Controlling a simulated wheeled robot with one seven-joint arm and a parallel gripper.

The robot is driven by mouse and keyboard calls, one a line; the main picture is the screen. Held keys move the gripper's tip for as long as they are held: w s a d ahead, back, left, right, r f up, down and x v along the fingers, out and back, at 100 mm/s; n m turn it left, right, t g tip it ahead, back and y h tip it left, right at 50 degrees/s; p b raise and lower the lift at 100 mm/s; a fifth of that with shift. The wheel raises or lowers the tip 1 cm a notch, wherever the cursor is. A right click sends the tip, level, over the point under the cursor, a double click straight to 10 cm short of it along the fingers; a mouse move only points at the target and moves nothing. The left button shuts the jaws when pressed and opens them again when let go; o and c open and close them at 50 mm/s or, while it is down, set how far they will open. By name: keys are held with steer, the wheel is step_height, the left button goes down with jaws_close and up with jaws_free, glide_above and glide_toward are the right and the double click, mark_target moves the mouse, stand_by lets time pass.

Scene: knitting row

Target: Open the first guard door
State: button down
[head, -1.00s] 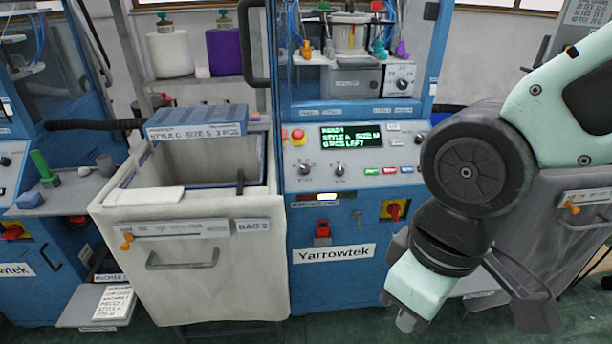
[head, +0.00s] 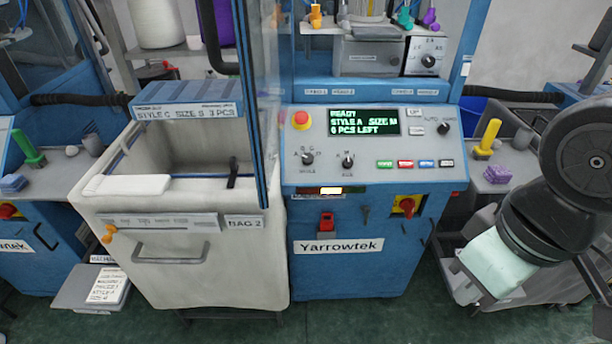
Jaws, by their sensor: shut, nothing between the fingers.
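The guard door (head: 259,100) of the middle knitting machine is a clear panel in a blue frame. It stands swung out at the left side of the machine's opening, nearly edge-on to me, and the opening is uncovered. Its dark handle (head: 216,42) is on the left face of the panel. My gripper (head: 487,298) is at the lower right, pointing down, apart from the door and its handle. It is shut and empty; its fingertips show only poorly. I cannot tell from labels which door is the first.
A pale bin (head: 200,262) marked BAG 2 stands left, below the door. The control panel (head: 375,145) reads READY, STYLE A, SIZE M, 6 PCS LEFT. Another blue machine (head: 45,245) stands at far left. Green floor (head: 370,320) is clear in front.

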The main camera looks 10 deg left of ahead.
steer(key=w+a+n+t+y+b, duration=0.1)
steer(key=w+a+n+t+y, duration=0.2)
steer(key=w, duration=0.6)
steer(key=w+a+n+t+y+b, duration=0.1)
steer(key=w+a+t+y+b, duration=0.2)
steer(key=w, duration=0.6)
steer(key=n+g+y+b, duration=0.1)
steer(key=n+g+y, duration=0.7)
steer(key=g+y, duration=0.25)
glide_toward(262, 186)
steer(key=shift+t+y, duration=0.25)
steer(key=shift+t, duration=0.1)
steer(key=a+p, duration=0.2)
steer(key=s+a+p, duration=0.1)
steer(key=a+p, duration=0.1)
steer(key=shift+s+a, duration=0.15)
steer(key=shift+a, duration=0.15)
steer(key=shift+s+a+f, duration=0.1)
steer(key=shift+a+f, duration=0.05)
steer(key=shift+a, duration=0.5)
